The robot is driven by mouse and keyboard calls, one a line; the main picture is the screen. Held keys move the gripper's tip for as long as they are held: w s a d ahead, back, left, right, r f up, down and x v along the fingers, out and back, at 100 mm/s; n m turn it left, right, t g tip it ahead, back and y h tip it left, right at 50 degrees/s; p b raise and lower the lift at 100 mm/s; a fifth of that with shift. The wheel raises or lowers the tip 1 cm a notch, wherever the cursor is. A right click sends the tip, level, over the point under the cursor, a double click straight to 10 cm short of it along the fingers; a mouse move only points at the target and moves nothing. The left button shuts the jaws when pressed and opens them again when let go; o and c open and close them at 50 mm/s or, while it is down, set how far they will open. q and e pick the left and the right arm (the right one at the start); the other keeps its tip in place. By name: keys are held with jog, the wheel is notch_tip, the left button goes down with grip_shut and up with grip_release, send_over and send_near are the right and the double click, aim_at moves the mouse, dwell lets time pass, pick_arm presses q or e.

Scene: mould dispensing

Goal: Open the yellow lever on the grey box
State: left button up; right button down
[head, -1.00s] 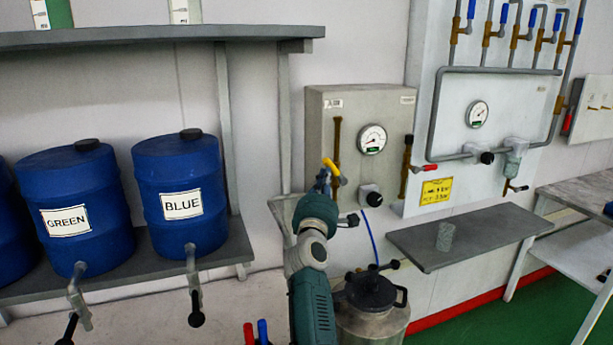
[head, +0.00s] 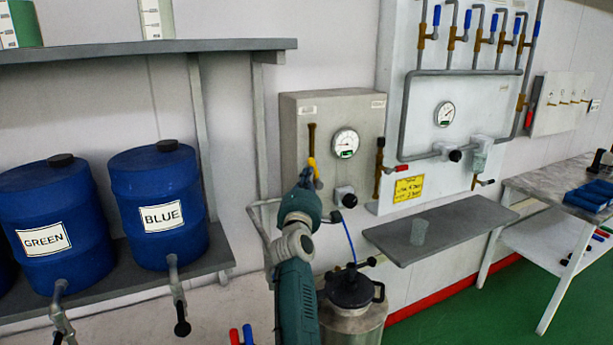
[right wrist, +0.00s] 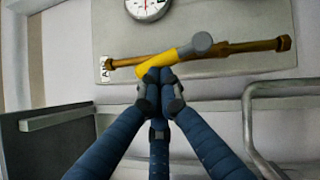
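The grey box (head: 371,122) is on the wall, with a round gauge (head: 345,143) and a vertical brass pipe. The yellow lever (head: 313,166) sits at the lower part of that pipe, slanting slightly. In the right wrist view the yellow lever (right wrist: 160,66) crosses the brass pipe (right wrist: 255,46) at a shallow angle. My right gripper (right wrist: 163,78) has its fingers drawn together at the lever. They overlap it in the picture; I cannot see it clamped between them. In the head view my right gripper (head: 306,178) is just below the lever. My left gripper is out of view.
A black knob (head: 345,197) is low on the box. A metal vessel (head: 352,308) stands below. Blue barrels (head: 160,190) are on the left rack.

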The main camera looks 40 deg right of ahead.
jog(key=shift+d+r, duration=0.2)
jog(key=shift+r, duration=0.3)
jog(key=shift+d+p, duration=0.25)
jog(key=shift+p, duration=0.1)
dwell(1.6)
jog(key=shift+f, duration=0.1)
dwell(0.5)
